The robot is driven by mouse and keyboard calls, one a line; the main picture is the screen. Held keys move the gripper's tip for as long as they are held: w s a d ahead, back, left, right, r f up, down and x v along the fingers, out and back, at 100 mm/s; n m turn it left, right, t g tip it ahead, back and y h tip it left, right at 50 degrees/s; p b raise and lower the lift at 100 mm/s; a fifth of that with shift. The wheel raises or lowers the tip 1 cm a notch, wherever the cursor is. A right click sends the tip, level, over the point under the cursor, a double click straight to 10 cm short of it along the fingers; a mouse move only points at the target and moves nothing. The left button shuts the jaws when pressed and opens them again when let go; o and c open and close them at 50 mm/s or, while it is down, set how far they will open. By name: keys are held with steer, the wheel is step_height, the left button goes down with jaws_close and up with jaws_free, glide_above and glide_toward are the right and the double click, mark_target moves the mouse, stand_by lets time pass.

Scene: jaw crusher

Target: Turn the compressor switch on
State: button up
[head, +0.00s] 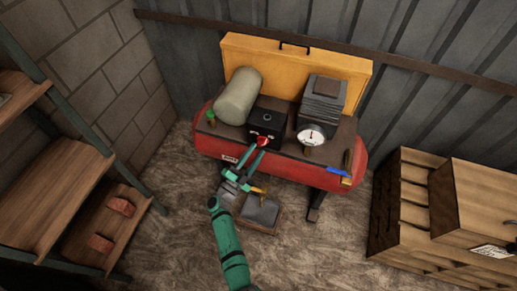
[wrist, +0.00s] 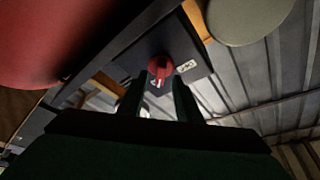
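The compressor (head: 215,150) is a red horizontal tank with a dark top plate, standing by the metal wall. A black switch box (head: 267,124) sits on it, with a red switch knob (head: 263,141) on its front. My gripper (head: 254,156) reaches up to the knob from the front, its two green fingers apart. In the wrist view the red knob (wrist: 160,67) is on the dark box face beside a small white label (wrist: 187,66). My open gripper (wrist: 157,92) points at it, with the knob centred just beyond the tips. I cannot tell whether the fingers touch it.
A grey cylinder (head: 238,96), a pump block (head: 322,102) and a white dial gauge (head: 311,135) flank the box. A yellow case (head: 300,60) stands behind. Wooden shelves (head: 50,195) are left, wooden drawers (head: 405,205) right. A small tool crate (head: 260,213) lies below my gripper.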

steer(key=v, duration=0.8)
steer(key=shift+s, duration=0.15)
steer(key=s+d+r+n+t+y, duration=0.25)
steer(key=s+n+y, duration=0.2)
steer(key=s, duration=0.55)
steer(key=s+d+r+n+t+y, duration=0.1)
steer(key=s+d+n+y, duration=0.3)
steer(key=s, duration=0.7)
steer(key=s+r+n+g+y, duration=0.1)
steer(key=s+r+n, duration=0.3)
steer(key=s, duration=0.5)
steer(key=s+r+n+g+y, duration=0.2)
steer(key=s+r+n+g, duration=0.2)
steer(key=s+r, duration=0.3)
steer(key=shift+v, duration=1.15)
steer(key=shift+r+y, duration=0.15)
steer(key=shift+y, duration=0.1)
